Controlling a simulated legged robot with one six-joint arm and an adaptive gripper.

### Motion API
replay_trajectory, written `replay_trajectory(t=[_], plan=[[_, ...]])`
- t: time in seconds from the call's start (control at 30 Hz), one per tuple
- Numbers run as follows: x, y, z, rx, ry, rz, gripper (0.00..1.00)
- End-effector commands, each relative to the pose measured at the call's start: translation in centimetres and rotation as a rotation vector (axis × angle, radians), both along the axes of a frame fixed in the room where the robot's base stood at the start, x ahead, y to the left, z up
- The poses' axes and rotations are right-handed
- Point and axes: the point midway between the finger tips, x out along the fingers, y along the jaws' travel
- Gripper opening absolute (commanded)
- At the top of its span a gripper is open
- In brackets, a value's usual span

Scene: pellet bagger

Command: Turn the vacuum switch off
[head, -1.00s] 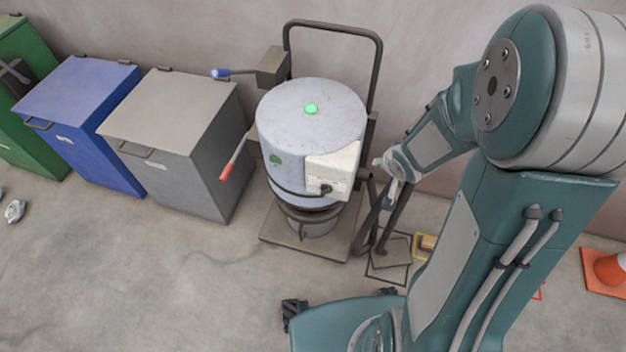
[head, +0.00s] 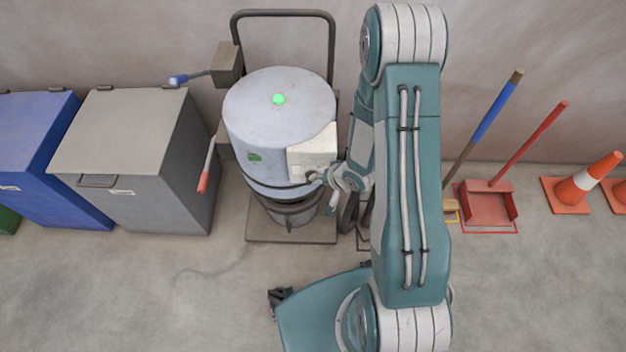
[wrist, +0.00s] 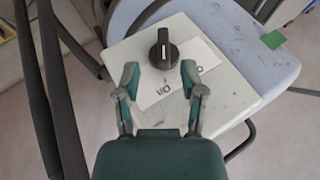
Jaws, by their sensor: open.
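The vacuum (head: 265,115) is a pale grey-blue drum on a wheeled frame, with a lit green lamp (head: 279,99) on its lid. A cream switch box (head: 310,152) is fixed to its side and also shows in the wrist view (wrist: 228,92). The vacuum switch (wrist: 164,50) is a dark rotary knob on a white label on that box. My gripper (wrist: 160,72) is open, with its two fingertips spread just short of the knob, one to each side. The knob is not between the pads as far as I see. In the head view my gripper (head: 322,178) is beside the box, partly hidden.
A grey bin (head: 125,150) and a blue bin (head: 45,160) stand left of the vacuum. Levers with a red grip (head: 203,183) and a blue grip (head: 178,80) stick out nearby. A red dustpan (head: 488,203) and orange cones (head: 585,185) are at right.

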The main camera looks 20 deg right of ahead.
Motion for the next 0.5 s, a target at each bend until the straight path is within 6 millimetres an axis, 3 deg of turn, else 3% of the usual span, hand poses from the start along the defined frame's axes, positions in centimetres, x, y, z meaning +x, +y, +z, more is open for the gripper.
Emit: replay_trajectory(t=[0.2, 0.5], plan=[[1.7, 1.1, -2.8, 0.002, 0.001, 0.003, 0.53], [2.6, 1.5, -4.2, 0.004, -0.001, 0.002, 0.53]])
